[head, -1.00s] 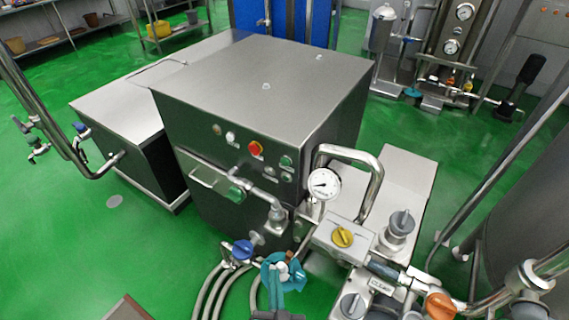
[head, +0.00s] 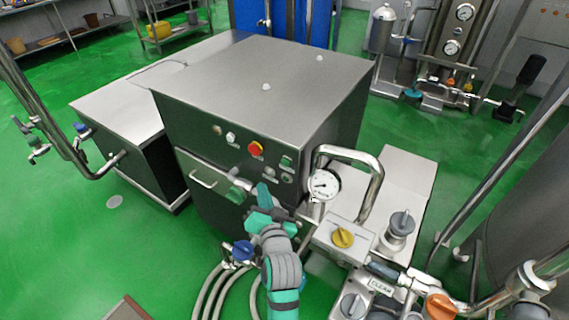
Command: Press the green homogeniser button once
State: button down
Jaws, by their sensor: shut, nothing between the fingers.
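The homogeniser is the large steel cabinet (head: 262,88) in the middle of the head view. Its front panel carries a green button (head: 286,161) at the upper right, in plain sight. Below it is a dark round control (head: 287,179). A red emergency stop on a yellow ring (head: 255,149) is to its left. My gripper (head: 264,190) is teal and grey, shut and empty. It is in front of the cabinet, below and left of the green button in the picture, apart from it. My gripper and wrist hide most of the pipe and valve below the panel.
A pressure gauge (head: 324,185) and a bent steel pipe (head: 368,185) stand right of the panel. A yellow knob (head: 342,238) and a blue valve (head: 242,250) are lower down.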

aim_at(285, 163)
jog(key=w+d, duration=0.5)
jog(key=w, duration=0.2)
dwell(0.6)
jog(key=shift+w+d, duration=0.1)
jog(key=shift+w, duration=0.05)
dwell(0.4)
dwell(1.5)
jog(key=shift+w+d, duration=0.25)
jog(key=shift+w+d, duration=0.25)
jog(key=shift+w, duration=0.1)
dwell(0.8)
jog(key=shift+s+a, duration=0.1)
dwell(0.3)
jog(key=shift+s+a, duration=0.45)
jog(key=shift+s, duration=0.15)
